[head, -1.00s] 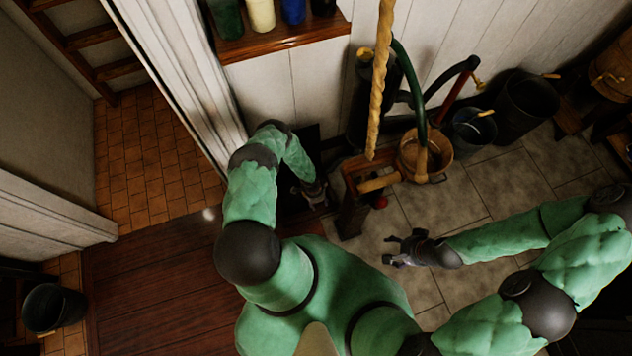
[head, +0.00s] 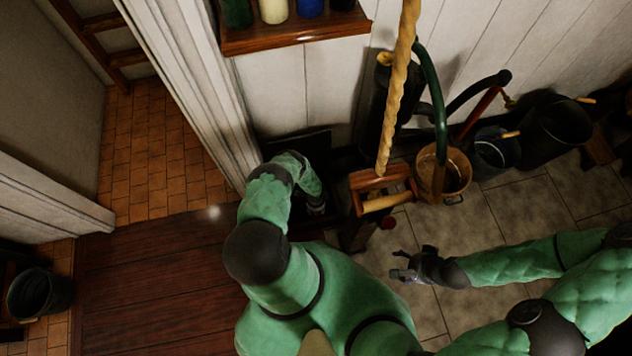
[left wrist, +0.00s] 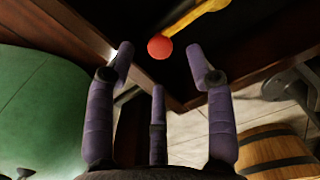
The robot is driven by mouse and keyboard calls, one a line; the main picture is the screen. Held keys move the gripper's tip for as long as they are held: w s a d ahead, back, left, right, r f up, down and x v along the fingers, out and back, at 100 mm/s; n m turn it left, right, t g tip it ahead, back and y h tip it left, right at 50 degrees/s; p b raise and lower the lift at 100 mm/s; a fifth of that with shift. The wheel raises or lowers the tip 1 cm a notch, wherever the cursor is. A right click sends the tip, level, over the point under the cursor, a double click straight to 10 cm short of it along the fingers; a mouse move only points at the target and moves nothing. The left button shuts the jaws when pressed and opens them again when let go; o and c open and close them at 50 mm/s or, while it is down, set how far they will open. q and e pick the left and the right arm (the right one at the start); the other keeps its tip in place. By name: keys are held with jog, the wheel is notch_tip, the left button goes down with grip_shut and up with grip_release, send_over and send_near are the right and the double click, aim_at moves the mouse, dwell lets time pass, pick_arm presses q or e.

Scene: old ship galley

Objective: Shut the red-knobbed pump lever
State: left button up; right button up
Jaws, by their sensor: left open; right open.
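The pump lever shows in the left wrist view as a yellow bar (left wrist: 203,16) with a round red knob (left wrist: 160,47) at its lower end. It lies in front of a dark recess framed by dark wood. My left gripper (left wrist: 158,72) is open and empty, and the knob appears beyond and between its fingertips, apart from them. In the head view my left gripper (head: 315,206) is low beside the dark wooden stand, partly hidden by my arm. A small red ball (head: 388,222) shows there below the wooden frame. My right gripper (head: 405,268) is open and empty above the tiles.
A wooden frame with a roller (head: 385,201), a wooden bucket (head: 457,180) and dark buckets (head: 553,130) stand along the wall. A thick rope (head: 396,85) hangs in front. A bottle shelf (head: 295,36) is above. Tiled floor (head: 450,235) is free near my right gripper.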

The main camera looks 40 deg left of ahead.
pick_arm(q)
jog(key=shift+f+b, duration=1.15)
jog(key=shift+f, duration=0.7)
jog(key=shift+c, duration=0.3)
grip_shut()
